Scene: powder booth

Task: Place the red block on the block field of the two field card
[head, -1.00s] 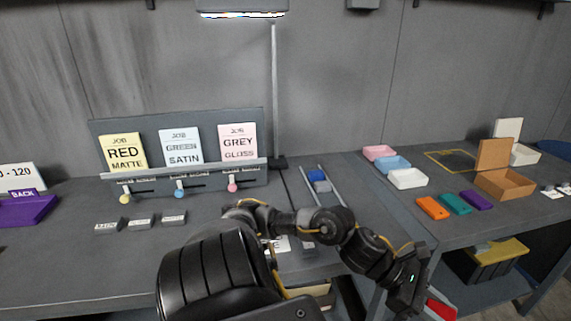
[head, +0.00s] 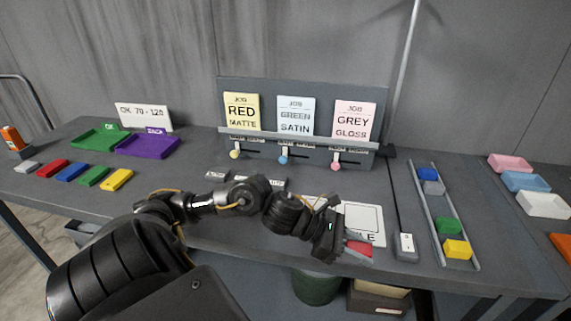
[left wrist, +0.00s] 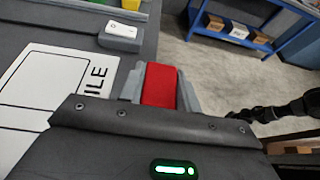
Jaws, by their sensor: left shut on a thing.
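The red block (head: 359,248) is held between the fingers of my left gripper (head: 355,251), which is shut on it at the front edge of the middle table. The block also shows in the left wrist view (left wrist: 160,86), between both grey fingers (left wrist: 160,95). The white two field card (head: 366,213) lies flat behind the gripper; my arm hides its left part. In the left wrist view the card (left wrist: 45,82) is to the left of the block, with outlined fields and letters ending in "ILE". The block is beside the card, apart from its fields. My right gripper is not in view.
A job board (head: 300,115) stands behind. Coloured blocks and trays lie at left. A bin (head: 316,287) stands below the table.

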